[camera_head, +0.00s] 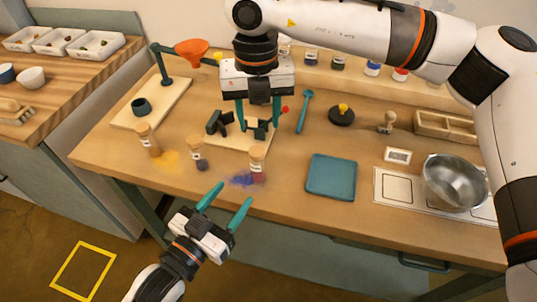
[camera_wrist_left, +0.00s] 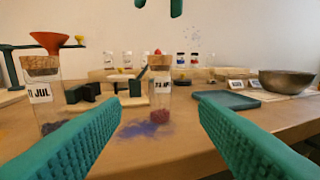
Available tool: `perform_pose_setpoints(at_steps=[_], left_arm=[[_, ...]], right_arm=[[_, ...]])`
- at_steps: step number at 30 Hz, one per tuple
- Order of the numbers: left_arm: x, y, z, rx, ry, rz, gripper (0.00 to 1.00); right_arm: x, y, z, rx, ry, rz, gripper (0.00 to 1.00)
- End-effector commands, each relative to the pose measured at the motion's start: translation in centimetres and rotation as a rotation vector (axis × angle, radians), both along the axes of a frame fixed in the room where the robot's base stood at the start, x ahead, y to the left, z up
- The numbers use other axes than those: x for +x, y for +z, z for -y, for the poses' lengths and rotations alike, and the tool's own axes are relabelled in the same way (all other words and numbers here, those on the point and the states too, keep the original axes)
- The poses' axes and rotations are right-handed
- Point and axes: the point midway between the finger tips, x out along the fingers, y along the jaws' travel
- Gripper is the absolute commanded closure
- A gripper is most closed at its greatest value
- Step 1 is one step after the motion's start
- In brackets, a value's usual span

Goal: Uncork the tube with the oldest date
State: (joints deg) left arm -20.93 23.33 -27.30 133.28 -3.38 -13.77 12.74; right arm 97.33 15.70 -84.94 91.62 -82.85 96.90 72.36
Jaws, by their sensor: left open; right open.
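Three corked glass tubes stand upright along the front of the table: a left tube (camera_head: 146,140), a middle tube (camera_head: 198,156) with dark powder, and a right tube (camera_head: 257,167) with dark reddish powder. In the left wrist view, the nearer tube's label (camera_wrist_left: 40,93) seems to read "11 JUL"; the right tube's label (camera_wrist_left: 160,85) is too small to read surely. My left gripper (camera_head: 232,198) is open and empty in front of the table edge, pointing towards the right tube. My right gripper (camera_head: 258,124) is open, pointing down behind the right tube.
A teal tray (camera_head: 332,177) lies right of the tubes, with a metal bowl (camera_head: 455,182) farther right. A stand with an orange funnel (camera_head: 192,52) is at back left. Blue powder (camera_head: 241,180) and yellow powder (camera_head: 167,159) are spilled beside the tubes. A dark clamp (camera_head: 218,123) stands behind them.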

Motion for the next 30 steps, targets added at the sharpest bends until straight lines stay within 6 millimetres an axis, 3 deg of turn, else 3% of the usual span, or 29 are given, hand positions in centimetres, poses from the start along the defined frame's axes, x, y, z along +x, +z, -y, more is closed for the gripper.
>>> perform_pose_setpoints(at_steps=[18,30], left_arm=[[8.4,0.0,5.6,-0.001,0.0,-0.001,0.45],[9.7,-0.1,6.4,0.0,0.0,-0.002,0.45]], right_arm=[[-0.1,0.0,-0.1,0.003,0.003,-0.002,0.53],[-0.1,0.0,-0.1,0.003,0.004,-0.002,0.53]])
